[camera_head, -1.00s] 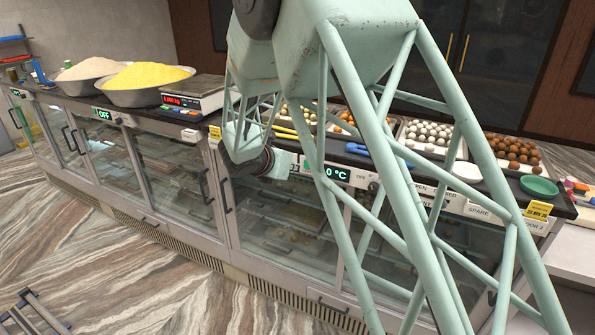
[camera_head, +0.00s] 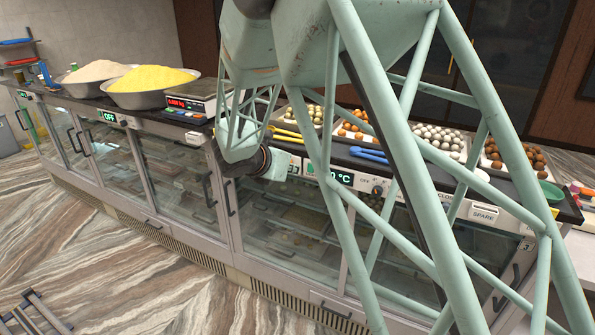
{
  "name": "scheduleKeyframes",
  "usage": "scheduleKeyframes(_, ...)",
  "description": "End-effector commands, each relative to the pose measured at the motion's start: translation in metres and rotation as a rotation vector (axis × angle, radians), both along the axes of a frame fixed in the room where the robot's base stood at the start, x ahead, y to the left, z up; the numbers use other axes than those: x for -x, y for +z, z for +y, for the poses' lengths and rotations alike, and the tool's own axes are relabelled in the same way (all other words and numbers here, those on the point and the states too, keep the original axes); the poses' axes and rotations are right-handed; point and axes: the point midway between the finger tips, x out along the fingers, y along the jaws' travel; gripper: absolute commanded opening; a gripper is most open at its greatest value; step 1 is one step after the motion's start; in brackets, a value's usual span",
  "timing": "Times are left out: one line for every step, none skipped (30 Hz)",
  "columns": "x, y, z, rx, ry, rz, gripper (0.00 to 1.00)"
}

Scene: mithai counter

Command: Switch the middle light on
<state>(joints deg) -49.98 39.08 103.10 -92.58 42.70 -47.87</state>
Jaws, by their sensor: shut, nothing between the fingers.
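A long glass-fronted counter carries a control strip along its upper front edge. On the strip, a lit green display (camera_head: 342,178) reading "0 °C" is partly hidden behind my arm, with a dark knob (camera_head: 377,190) just right of it by an "OFF" label. Another lit display (camera_head: 109,115) reading "OFF" sits farther left with a knob (camera_head: 124,122) beside it. My gripper (camera_head: 285,166) is at the strip, left of the "0 °C" display; it looks shut and empty, though its fingers are small and partly hidden. I cannot tell which control is the middle light's switch, or whether it is lit.
On the counter stand a bowl of yellow powder (camera_head: 150,78), a scale (camera_head: 192,96), blue tongs (camera_head: 368,154) and trays of sweets, including white ones (camera_head: 437,140). A "SPARE" label (camera_head: 484,213) is at right. The patterned floor (camera_head: 120,240) in front is mostly clear.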

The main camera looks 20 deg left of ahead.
Motion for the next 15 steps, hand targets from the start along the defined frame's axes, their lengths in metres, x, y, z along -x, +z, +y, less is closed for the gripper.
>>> scheduleKeyframes(-0.0005,0.0006,-0.0004,-0.001,-0.001,0.003,0.0)
scheduleKeyframes(-0.0008,0.0007,-0.0007,0.001,-0.002,0.005,0.0)
scheduleKeyframes(-0.0011,0.0011,-0.0011,0.001,-0.002,0.01,0.0)
scheduleKeyframes(-0.0014,0.0012,-0.0016,0.002,-0.004,0.014,0.0)
scheduleKeyframes(-0.0017,0.0013,-0.0021,0.002,-0.006,0.02,0.0)
scheduleKeyframes(-0.0021,0.0015,-0.0028,0.004,-0.007,0.027,0.0)
scheduleKeyframes(-0.0023,0.0015,-0.0032,0.004,-0.007,0.035,0.0)
scheduleKeyframes(-0.0026,0.0016,-0.0037,0.004,-0.009,0.043,0.0)
scheduleKeyframes(-0.0032,0.0018,-0.0042,0.006,-0.01,0.055,0.0)
scheduleKeyframes(-0.0038,0.0022,-0.0047,0.005,-0.012,0.064,0.0)
scheduleKeyframes(-0.0044,0.0027,-0.0052,0.006,-0.012,0.073,0.0)
scheduleKeyframes(-0.0052,0.0032,-0.0058,0.005,-0.013,0.086,0.0)
scheduleKeyframes(-0.0055,0.0031,-0.0061,0.004,-0.015,0.097,0.0)
scheduleKeyframes(-0.006,0.0033,-0.0063,0.004,-0.014,0.108,0.0)
scheduleKeyframes(-0.0065,0.0038,-0.0065,0.003,-0.015,0.121,0.0)
